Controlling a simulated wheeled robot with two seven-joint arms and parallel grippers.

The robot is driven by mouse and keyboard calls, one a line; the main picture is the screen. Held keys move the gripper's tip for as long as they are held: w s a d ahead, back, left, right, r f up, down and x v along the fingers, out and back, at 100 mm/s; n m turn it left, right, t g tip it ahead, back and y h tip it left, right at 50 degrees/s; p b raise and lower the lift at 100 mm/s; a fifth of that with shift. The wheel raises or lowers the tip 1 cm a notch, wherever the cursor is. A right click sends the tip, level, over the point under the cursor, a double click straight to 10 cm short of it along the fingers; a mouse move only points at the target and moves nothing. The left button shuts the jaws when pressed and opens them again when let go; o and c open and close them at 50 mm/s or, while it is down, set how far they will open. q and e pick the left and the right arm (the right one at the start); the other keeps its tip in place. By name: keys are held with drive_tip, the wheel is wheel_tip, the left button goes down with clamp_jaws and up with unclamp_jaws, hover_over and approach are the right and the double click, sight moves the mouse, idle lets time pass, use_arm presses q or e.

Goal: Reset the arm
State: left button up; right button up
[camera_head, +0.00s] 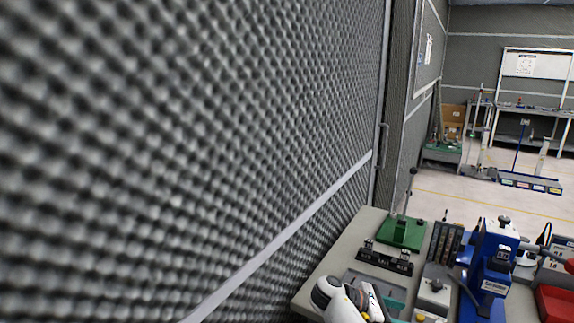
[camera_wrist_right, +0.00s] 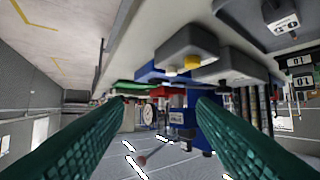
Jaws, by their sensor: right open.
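My right gripper (camera_wrist_right: 160,103) shows in the right wrist view as two green, textured fingers, one on each side. They are well apart, with nothing held between them. Behind the gap are blue equipment and bench parts at some distance. In the head view, a white and dark part of one of my arms (camera_head: 338,298) shows at the bottom, over the near left corner of the bench. I cannot tell from that view which arm it is. My left gripper is not seen.
A grey foam wall (camera_head: 190,140) fills the left and stands close beside the bench (camera_head: 318,278). The bench carries a green-based stand (camera_head: 402,232), a black fixture (camera_head: 385,258), a blue machine (camera_head: 492,268) and a red bin (camera_head: 556,303). Open floor (camera_head: 480,205) lies beyond.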

drive_tip(key=s+a+f+m+t+y, duration=0.1)
drive_tip(key=s+a+f+m+y, duration=0.2)
drive_tip(key=s+f+m+y, duration=0.95)
drive_tip(key=s+a+r+m+t+y, duration=0.1)
drive_tip(key=s+r+m, duration=0.1)
drive_tip(key=s, duration=1)
drive_tip(key=s+a+r+m+t, duration=0.1)
drive_tip(key=s+a+r+m, duration=0.1)
drive_tip(key=s, duration=0.9)
wheel_tip(320, 180, down, 27)
drive_tip(key=s+g, duration=0.1)
drive_tip(key=s, duration=0.1)
drive_tip(key=s+d+f+g, duration=0.1)
drive_tip(key=s+d+f, duration=0.2)
drive_tip(key=s+f, duration=1.2)
drive_tip(key=shift+s+n, duration=0.35)
